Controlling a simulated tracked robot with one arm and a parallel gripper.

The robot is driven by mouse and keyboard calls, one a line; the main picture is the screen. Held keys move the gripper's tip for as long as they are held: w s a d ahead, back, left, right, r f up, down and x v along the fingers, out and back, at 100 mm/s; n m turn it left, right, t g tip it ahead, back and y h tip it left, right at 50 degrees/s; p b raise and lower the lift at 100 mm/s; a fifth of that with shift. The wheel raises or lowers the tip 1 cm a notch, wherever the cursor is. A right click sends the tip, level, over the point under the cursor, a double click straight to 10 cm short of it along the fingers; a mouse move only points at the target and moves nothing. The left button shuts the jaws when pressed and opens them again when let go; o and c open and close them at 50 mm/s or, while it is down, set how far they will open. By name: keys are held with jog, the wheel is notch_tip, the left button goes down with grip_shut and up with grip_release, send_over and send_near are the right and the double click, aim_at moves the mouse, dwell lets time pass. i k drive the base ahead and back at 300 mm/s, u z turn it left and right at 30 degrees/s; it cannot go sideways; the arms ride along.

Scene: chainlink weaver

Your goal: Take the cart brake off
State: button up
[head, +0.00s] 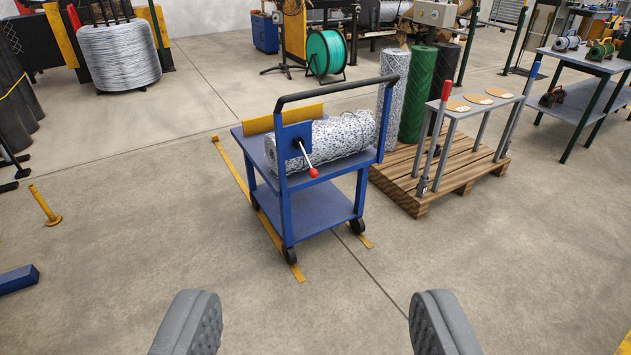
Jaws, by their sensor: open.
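The blue cart (305,220) stands in the middle of the head view on black wheels, with a black push bar (335,90) at its near right end. A brake lever (307,158) with a red knob sticks out from a blue plate on the cart's near side, slanting down to the right. A roll of chainlink mesh (340,138) lies on the cart's top shelf. My gripper (315,325) is open and empty at the bottom of the view, well short of the cart. Nothing hides the lever.
Yellow floor strips (262,220) run beside the cart. A wooden pallet (405,190) with upright rolls and a grey stand stands close to its right. A yellow post (45,207) and a blue beam (18,279) are at the left. The floor before the cart is clear.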

aim_at(314, 172)
jog(key=z, duration=1.65)
jog(key=i, duration=1.05)
jog(key=u, duration=2.1)
jog(key=i, duration=1)
